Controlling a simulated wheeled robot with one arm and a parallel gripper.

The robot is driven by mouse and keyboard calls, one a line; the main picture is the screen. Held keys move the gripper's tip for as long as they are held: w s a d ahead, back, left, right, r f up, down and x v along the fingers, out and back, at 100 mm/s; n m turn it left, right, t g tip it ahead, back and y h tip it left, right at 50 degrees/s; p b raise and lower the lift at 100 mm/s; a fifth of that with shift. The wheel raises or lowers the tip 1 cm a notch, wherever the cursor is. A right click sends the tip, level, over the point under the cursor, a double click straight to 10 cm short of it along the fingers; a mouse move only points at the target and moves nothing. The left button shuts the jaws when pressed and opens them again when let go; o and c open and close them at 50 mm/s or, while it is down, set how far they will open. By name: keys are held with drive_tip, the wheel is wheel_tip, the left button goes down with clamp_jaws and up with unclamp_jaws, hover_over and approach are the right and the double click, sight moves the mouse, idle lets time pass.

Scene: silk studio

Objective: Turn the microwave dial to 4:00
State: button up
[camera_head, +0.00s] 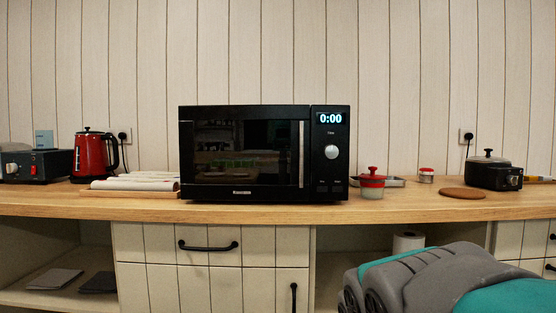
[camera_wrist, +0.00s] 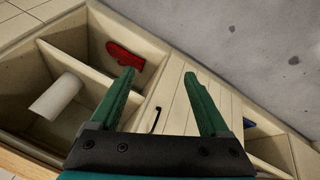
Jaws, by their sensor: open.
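A black microwave (camera_head: 263,152) stands on the wooden counter with its door shut. Its round silver dial (camera_head: 331,152) is on the right-hand panel, below a lit display (camera_head: 331,119) that reads 0:00. My gripper (camera_wrist: 160,72) shows in the wrist view with its two green fingers apart and nothing between them. It points at the lower cabinets and the floor, away from the microwave. The fingers are not visible in the head view, where only my grey and teal arm shows at the lower right. The microwave is not in the wrist view.
On the counter (camera_head: 415,207), a red-lidded jar (camera_head: 372,183) stands close by the microwave's right front. A brown round board (camera_head: 462,193) and a black cooker (camera_head: 494,171) are farther right. A red kettle (camera_head: 90,155) and rolled cloths (camera_head: 135,182) are left. Cabinets hold a red mitt (camera_wrist: 124,56).

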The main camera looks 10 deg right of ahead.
drive_tip(key=w+d+r+t+h, duration=0.3)
drive_tip(key=w+d+r, duration=0.3)
drive_tip(key=d+r, duration=0.3)
drive_tip(key=w+d+r+n+t+h+b, duration=0.15)
drive_tip(key=d+r, duration=0.25)
drive_tip(key=r, duration=0.5)
drive_tip(key=d+r+n+t+h+b, duration=0.1)
drive_tip(key=d+r+t+h, duration=0.15)
drive_tip(key=d+r, duration=0.45)
drive_tip(key=d+r+n+t+h+b, duration=0.1)
drive_tip(key=d+r+n+h, duration=0.15)
drive_tip(key=r, duration=0.75)
drive_tip(key=w+a+r+n+t+h+b, duration=0.2)
drive_tip(key=w+a+r+n+b, duration=0.1)
drive_tip(key=w+a+n, duration=0.1)
drive_tip(key=n+t+y+b, duration=0.5)
drive_tip(key=n+t+b, duration=0.1)
drive_tip(key=n, duration=1.2)
approach(331, 153)
drive_tip(key=shift+x, duration=2.85)
drive_tip(key=shift+w+d, duration=0.2)
drive_tip(key=shift+w, duration=0.1)
drive_tip(key=shift+w+d+r, duration=0.1)
drive_tip(key=shift+w+r, duration=0.2)
drive_tip(key=shift+w, duration=0.1)
drive_tip(key=shift+w+d+r, duration=0.1)
drive_tip(key=shift+w+d, duration=0.1)
drive_tip(key=shift+w, duration=0.1)
